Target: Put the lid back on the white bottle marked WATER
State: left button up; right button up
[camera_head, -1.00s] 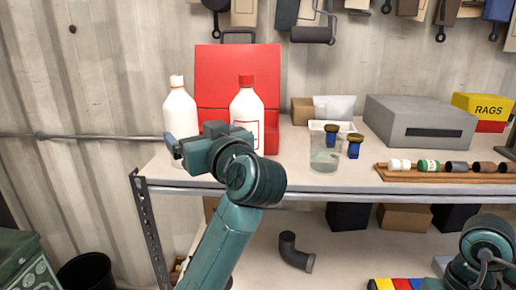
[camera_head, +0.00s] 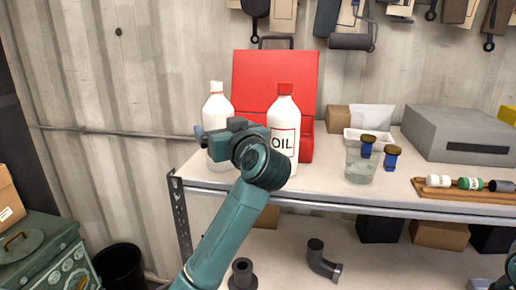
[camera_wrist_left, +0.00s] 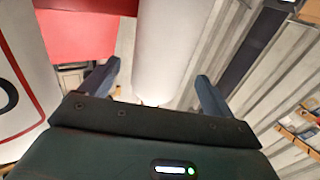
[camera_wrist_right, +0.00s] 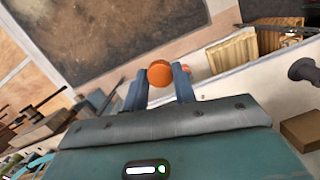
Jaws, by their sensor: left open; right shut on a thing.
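A white bottle (camera_head: 217,108) with a bare white neck and an orange ring stands upright at the shelf's left end. Its marking is hidden. My left gripper (camera_head: 206,139) is at its lower body, covering part of it. In the left wrist view the gripper (camera_wrist_left: 157,85) is open, with its fingers on either side of the white bottle (camera_wrist_left: 172,45); I cannot tell whether they touch it. My right gripper (camera_wrist_right: 159,82) is shut on an orange lid (camera_wrist_right: 160,73), seen only in the right wrist view.
A white OIL bottle (camera_head: 284,112) with a red cap stands close to the right. A red case (camera_head: 275,75) is behind both. A glass jar (camera_head: 361,165) and a wooden rack (camera_head: 460,192) stand further right. The shelf's front strip is clear.

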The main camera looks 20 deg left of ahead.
aim_at(218, 124)
pick_arm(q)
jog(key=x, duration=0.4)
jog(key=shift+w+a+p, duration=0.2)
jog(key=shift+p, duration=0.15)
jog(key=shift+f, duration=0.1)
jog(key=c, duration=1.5)
notch_tip(218, 124, up, 10)
jog(key=shift+s+d, duration=0.1)
